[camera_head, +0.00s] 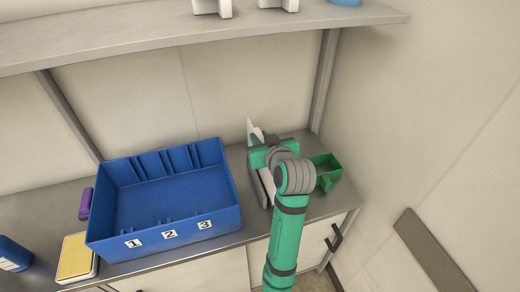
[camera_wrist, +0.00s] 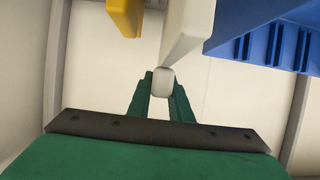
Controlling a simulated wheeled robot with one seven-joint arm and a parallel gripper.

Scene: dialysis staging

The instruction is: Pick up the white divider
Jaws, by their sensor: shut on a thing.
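In the wrist view, a white divider (camera_wrist: 188,32) reaches down from the top of the picture to my gripper (camera_wrist: 163,85). The two green fingers are shut on its narrow light end. In the head view, my gripper is mostly hidden behind my wrist. A thin white piece (camera_head: 251,131) sticks up behind it, and another white edge (camera_head: 267,185) shows below. I cannot tell which of these is the held divider.
A blue bin (camera_head: 212,220) with slots and labels 1, 2 and 3 stands to the left on the grey counter (camera_head: 330,203). A green open bin (camera_head: 327,171) is close on the right. A shelf (camera_head: 120,38) hangs above. A yellow piece (camera_wrist: 125,15) shows near the divider.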

